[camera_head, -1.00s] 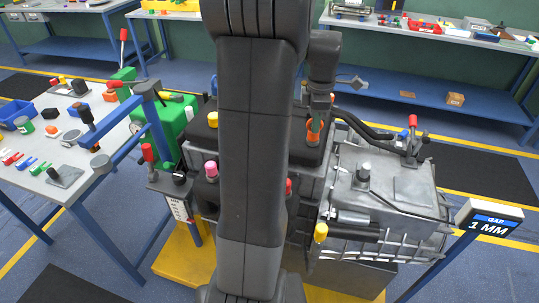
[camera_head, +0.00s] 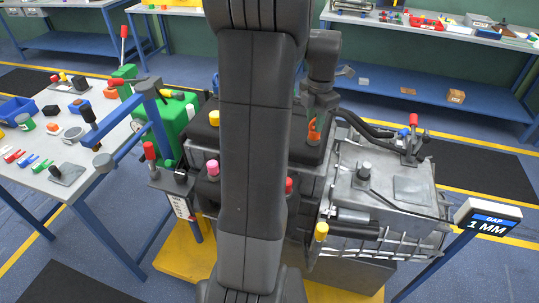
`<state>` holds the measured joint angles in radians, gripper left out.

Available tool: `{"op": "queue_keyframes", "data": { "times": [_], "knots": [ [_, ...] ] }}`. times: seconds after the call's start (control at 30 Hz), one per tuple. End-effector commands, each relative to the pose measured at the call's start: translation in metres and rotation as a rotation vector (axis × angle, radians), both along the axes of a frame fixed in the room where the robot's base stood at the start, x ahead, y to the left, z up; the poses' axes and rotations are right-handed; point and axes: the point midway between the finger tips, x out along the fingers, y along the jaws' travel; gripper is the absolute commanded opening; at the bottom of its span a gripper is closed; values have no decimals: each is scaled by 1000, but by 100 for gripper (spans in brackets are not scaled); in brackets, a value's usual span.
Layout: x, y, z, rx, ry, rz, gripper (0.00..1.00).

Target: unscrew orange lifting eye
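The orange lifting eye (camera_head: 314,130) stands on the dark top of the engine block (camera_head: 300,150), right of my arm. It now shows as a narrow orange shape, partly covered by the gripper. My gripper (camera_head: 315,118) points down at the eye, with its fingers at or around it. The fingers are small and dark here, so I cannot tell whether they are closed on the eye. My arm hides much of the engine's middle.
A grey gearbox casing (camera_head: 385,195) with a red-topped lever (camera_head: 413,120) adjoins on the right. A display (camera_head: 488,218) reads "GAP 1 MM". A dark hose (camera_head: 365,128) runs close right of the gripper. A blue-legged table (camera_head: 50,150) with loose parts stands left.

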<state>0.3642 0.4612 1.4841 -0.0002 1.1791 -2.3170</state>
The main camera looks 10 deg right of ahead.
Motion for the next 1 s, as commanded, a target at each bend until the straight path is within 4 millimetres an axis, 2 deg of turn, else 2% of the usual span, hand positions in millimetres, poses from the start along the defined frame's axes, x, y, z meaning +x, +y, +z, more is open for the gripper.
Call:
{"op": "queue_keyframes", "data": {
  "times": [0.03, 0.63, 0.77, 1.0],
  "knots": [
    [-7, 3, -12, 16, 29, -5, 35],
    [-8, 2, -7, 14, 29, -6, 35],
    [-6, 2, 10, 11, 24, -5, 35],
    [-3, 2, 70, 3, 8, -3, 35]
  ]
}}
